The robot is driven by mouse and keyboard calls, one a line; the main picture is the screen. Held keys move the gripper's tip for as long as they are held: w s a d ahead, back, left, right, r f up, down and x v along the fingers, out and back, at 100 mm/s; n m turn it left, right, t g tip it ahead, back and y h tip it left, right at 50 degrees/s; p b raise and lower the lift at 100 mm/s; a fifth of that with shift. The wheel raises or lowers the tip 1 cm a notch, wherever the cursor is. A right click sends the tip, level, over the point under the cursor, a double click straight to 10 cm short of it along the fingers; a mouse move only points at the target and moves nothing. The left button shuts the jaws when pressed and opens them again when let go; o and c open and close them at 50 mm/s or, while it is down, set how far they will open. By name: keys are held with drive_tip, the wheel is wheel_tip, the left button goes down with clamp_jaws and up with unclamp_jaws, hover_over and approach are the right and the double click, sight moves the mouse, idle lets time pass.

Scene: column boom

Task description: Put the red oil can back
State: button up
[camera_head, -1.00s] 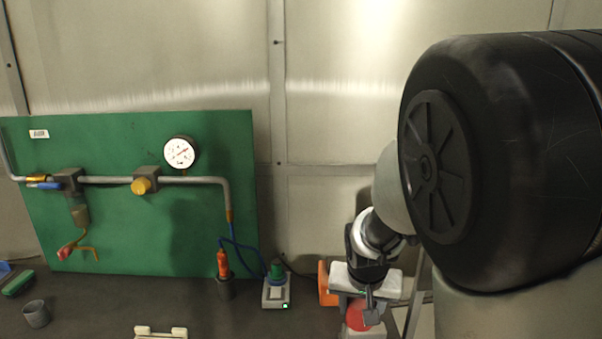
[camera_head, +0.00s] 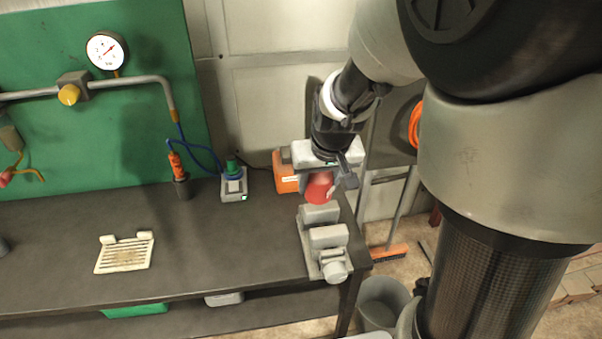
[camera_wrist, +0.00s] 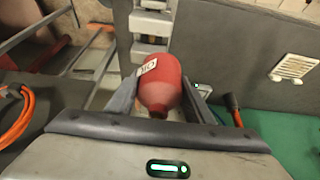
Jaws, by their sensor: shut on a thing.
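The red oil can (camera_head: 319,188) is held in my gripper (camera_head: 330,183) above the right part of the bench, just behind a grey vise. In the wrist view the can (camera_wrist: 161,85) sits between the two fingers of my gripper (camera_wrist: 160,92), with a pale label on its side. The fingers are closed on its two sides. The can's far end is hidden from me, and I cannot tell its height above the bench.
The grey vise (camera_head: 325,243) stands at the bench's right edge. An orange box (camera_head: 285,172) and a small device with a green knob (camera_head: 233,182) stand behind. A slotted cream tray (camera_head: 125,254) lies left on the dark bench (camera_head: 200,258). A grey bucket (camera_head: 382,303) is on the floor.

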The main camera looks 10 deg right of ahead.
drive_tip(key=w+a+f+n+b, duration=0.1)
drive_tip(key=w+a+f+b, duration=0.3)
drive_tip(key=a+f+b, duration=0.1)
drive_tip(key=w+a+f+n+y+b, duration=0.1)
drive_tip(key=w+a+f+n+b, duration=0.1)
drive_tip(key=w+a+f+b, duration=0.2)
drive_tip(key=w+a+f+n+b, duration=0.1)
drive_tip(key=w+a+f+b, duration=0.3)
drive_tip(key=a+f+b, duration=0.3)
drive_tip(key=shift+w+a+f+n+y+b, duration=0.1)
drive_tip(key=shift+a+f+y, duration=0.05)
drive_tip(key=shift+a+f, duration=0.45)
drive_tip(key=shift+w+a+f+n+y+b, duration=0.15)
drive_tip(key=shift+a+f, duration=0.2)
drive_tip(key=shift+f, duration=0.4)
drive_tip(key=shift+s+a+f+n+y+b, duration=0.1)
drive_tip(key=shift+a+f, duration=0.4)
drive_tip(key=shift+f, duration=2.4)
drive_tip(key=shift+f+b, duration=0.2)
drive_tip(key=shift+b, duration=0.15)
drive_tip(key=o, duration=1.2)
drive_tip(key=shift+o, duration=0.2)
